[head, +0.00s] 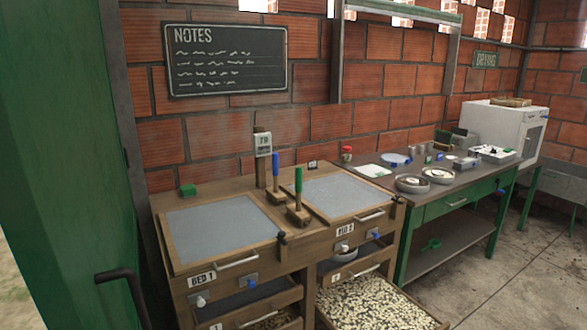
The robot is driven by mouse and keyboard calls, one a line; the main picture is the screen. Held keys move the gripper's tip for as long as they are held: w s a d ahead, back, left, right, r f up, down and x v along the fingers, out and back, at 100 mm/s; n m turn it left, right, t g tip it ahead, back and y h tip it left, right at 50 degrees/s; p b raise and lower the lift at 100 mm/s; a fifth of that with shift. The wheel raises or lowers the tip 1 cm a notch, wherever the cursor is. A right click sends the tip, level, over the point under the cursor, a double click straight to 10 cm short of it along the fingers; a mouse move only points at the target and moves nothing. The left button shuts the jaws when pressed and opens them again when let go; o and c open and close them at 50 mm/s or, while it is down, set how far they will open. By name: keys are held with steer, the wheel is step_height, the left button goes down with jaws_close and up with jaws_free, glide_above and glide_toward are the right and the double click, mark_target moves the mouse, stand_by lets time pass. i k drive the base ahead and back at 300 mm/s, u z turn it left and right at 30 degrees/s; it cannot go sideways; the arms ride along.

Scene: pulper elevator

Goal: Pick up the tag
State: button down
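My gripper is not in the head view. I cannot tell for sure which thing is the tag. A small grey plate (263,144) marked with what looks like "70" is on a short post at the back of the wooden bench. A white label (202,279) reading "BED 1" is on the left bench front, and a similar label (345,229), probably "BED 2", is on the right one.
Blue-handled (276,172) and green-handled (298,189) levers rise between two grey bench panels. An open drawer of pale beans (375,304) juts out at the front. A green table (450,206) with bowls and a white cabinet (515,130) stand right. Concrete floor (500,270) is clear.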

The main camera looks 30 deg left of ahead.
mark_target(313, 164)
steer(key=u, duration=0.95)
steer(key=k, duration=0.95)
steer(key=z, duration=0.05)
steer(key=i, duration=0.8)
steer(key=u, duration=0.05)
